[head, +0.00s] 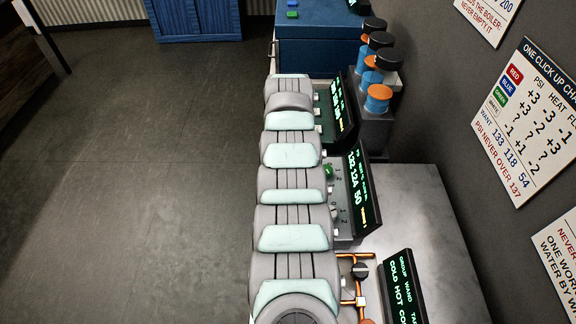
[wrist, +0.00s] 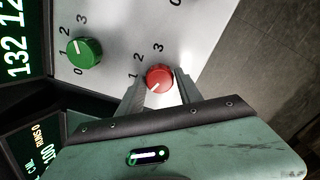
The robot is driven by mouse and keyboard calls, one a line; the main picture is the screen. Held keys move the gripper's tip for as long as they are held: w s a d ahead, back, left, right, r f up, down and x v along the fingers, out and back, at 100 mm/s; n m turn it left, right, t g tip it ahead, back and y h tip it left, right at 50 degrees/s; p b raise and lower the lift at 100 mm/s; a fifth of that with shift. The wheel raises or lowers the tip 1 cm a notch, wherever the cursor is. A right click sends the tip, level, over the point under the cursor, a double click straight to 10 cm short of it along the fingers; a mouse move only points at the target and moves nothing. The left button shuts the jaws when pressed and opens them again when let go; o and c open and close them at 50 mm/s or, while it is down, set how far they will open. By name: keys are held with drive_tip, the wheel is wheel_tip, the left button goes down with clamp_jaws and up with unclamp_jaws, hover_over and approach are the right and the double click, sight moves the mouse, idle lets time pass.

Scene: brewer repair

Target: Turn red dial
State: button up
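The red dial (wrist: 161,77) sits on a pale panel in the wrist view, its white mark pointing to the lower left. The numbers 1, 2 and 3 show around it; its 0 is not visible. My gripper (wrist: 159,82) has one finger on each side of the dial, close to its edges. I cannot tell whether the fingers press on it. In the head view my arm hides the red dial and my gripper. The display (head: 359,188) there reads 132 124 50.
A green dial (wrist: 84,52) is left of the red one; it also shows in the head view (head: 328,172). A wall sign (head: 533,118) reads WANT 133 118 54 and PSI NEVER OVER 137. Capped blue cylinders (head: 378,98) stand behind. Copper pipes (head: 349,285) are in front.

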clamp_jaws()
drive_tip(key=shift+m, duration=0.4)
drive_tip(key=m, duration=0.3)
drive_tip(key=shift+m+b, duration=0.3)
drive_tip(key=m, duration=0.4)
drive_tip(key=shift+b, duration=0.4)
drive_tip(key=shift+m, duration=0.3)
drive_tip(key=shift+o, duration=2)
unclamp_jaws()
